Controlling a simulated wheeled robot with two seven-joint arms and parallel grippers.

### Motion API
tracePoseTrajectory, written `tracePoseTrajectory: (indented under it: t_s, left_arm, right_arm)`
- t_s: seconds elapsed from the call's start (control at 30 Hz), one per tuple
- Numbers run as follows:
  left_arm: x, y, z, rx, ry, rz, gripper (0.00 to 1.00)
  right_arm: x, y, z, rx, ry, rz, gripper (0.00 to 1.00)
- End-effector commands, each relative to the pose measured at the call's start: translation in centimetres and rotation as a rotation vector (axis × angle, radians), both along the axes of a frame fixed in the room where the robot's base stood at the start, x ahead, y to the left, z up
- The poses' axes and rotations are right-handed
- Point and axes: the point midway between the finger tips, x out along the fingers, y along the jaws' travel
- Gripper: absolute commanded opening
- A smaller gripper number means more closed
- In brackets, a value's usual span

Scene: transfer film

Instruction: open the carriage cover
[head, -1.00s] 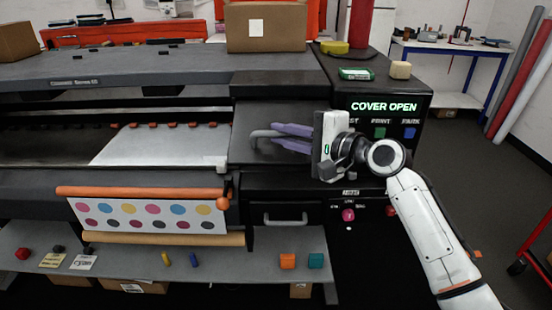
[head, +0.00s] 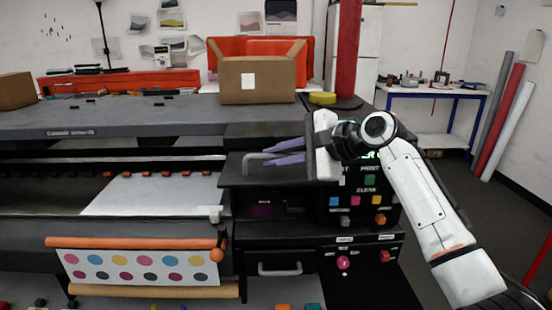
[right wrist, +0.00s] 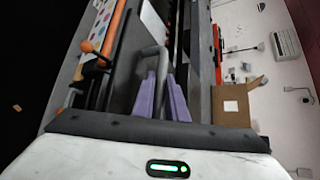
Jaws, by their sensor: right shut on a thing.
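The carriage cover (head: 236,170) is a dark panel on the right part of the large printer. It is raised at its front edge, and a dark opening shows beneath it. A grey bar handle (head: 252,156) is on the cover. My right gripper (head: 280,153), with purple fingers, reaches in from the right and is shut on the handle. In the right wrist view the handle (right wrist: 153,55) runs up between the purple fingers (right wrist: 160,98). My left gripper is not in view.
Inside the opening are a magenta part (head: 260,209) and dark parts. A control panel with coloured buttons (head: 370,180) is at the right, its green display mostly hidden by my arm. A cardboard box (head: 258,82) and a red cylinder (head: 348,50) stand behind. A drawer handle (head: 280,269) is below.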

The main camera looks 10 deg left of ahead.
Motion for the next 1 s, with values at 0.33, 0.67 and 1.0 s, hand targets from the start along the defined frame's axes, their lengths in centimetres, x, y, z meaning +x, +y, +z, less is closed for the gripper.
tracePoseTrajectory:
  t_s: [0.33, 0.67, 1.0]
  left_arm:
    - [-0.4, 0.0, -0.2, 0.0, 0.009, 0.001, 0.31]
    - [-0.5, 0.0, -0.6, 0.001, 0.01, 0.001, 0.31]
    - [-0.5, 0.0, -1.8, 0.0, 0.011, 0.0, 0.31]
  right_arm:
    - [0.1, 0.0, -0.1, -0.002, -0.003, -0.002, 0.2]
    - [-0.4, -1.1, 0.4, -0.001, -0.004, -0.002, 0.2]
    - [-3.2, -6.2, 3.0, -0.002, -0.007, -0.004, 0.2]
